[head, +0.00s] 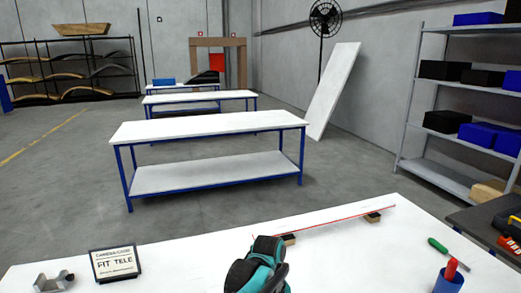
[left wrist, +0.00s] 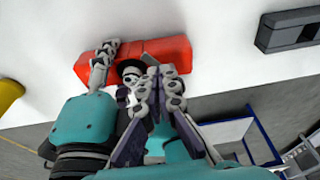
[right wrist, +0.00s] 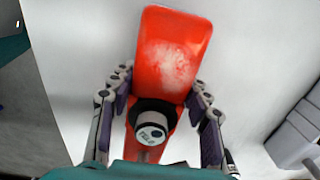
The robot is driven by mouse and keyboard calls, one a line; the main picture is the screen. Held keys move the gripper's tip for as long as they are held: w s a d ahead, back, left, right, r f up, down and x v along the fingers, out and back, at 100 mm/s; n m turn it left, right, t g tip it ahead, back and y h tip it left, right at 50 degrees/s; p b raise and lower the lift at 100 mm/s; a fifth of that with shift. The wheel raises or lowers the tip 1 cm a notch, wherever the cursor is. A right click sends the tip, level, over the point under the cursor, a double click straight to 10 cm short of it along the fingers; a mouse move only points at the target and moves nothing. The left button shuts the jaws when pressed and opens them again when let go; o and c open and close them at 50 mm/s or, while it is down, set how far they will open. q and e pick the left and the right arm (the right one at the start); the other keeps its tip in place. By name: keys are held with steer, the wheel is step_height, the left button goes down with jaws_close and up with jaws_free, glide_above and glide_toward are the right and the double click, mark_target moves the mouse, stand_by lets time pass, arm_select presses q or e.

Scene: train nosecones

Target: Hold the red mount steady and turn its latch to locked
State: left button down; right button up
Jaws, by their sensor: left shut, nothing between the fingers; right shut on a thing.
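The red mount (right wrist: 174,50) lies on the white table, between the fingers of my right gripper (right wrist: 160,92), which is shut on it. A dark round knob with a pale marked face (right wrist: 152,130), apparently the latch, sits on the mount; its marking is too small to read. In the left wrist view, the mount (left wrist: 158,55) lies across the table with the right gripper's fingers over its left part. My left gripper (left wrist: 156,78) is shut and empty, its fingertips close to the knob (left wrist: 131,72); whether they touch is unclear. In the head view, the mount is not visible.
In the head view, a teal arm part of mine (head: 258,268) covers the table's front. A small sign (head: 115,263) and a metal bracket (head: 54,281) stand left.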

arm_select(q)
steer(key=s+v, duration=0.1)
steer(key=v, duration=0.4)
steer(key=shift+d+r, duration=0.15)
steer(key=shift+r, duration=0.4)
step_height(320, 180, down, 6)
steer(key=d, duration=0.2)
steer(key=shift+w+d, duration=0.25)
steer(key=shift+s, duration=0.25)
stand_by(0.8)
steer(key=shift+a, duration=0.3)
